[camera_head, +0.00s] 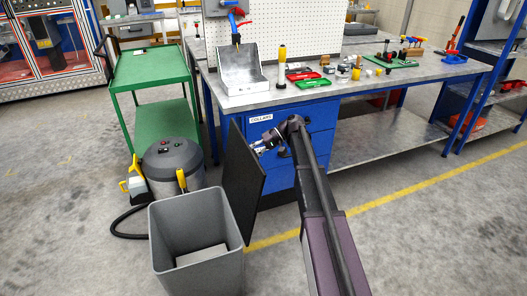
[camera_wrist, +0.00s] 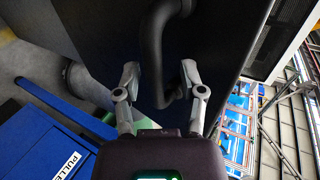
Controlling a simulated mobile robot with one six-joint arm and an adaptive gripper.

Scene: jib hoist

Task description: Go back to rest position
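My gripper (camera_head: 262,143) is at the end of my arm, in front of the blue drawer cabinet (camera_head: 318,148) and beside the upper edge of a dark upright panel (camera_head: 243,182). In the wrist view my gripper (camera_wrist: 160,75) is open, its two fingers spread apart. A black curved bar (camera_wrist: 153,45) like a handle runs between the fingers, in front of a dark flat surface (camera_wrist: 112,30). The fingers appear clear of the bar; contact cannot be told for certain. Nothing is seen clamped.
The workbench (camera_head: 440,72) carries a metal tray (camera_head: 240,82) and small parts. A grey bin (camera_head: 200,235) stands at front left, with a vacuum (camera_head: 173,165) and green cart (camera_head: 150,68) behind. The floor at right (camera_head: 440,220) is free.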

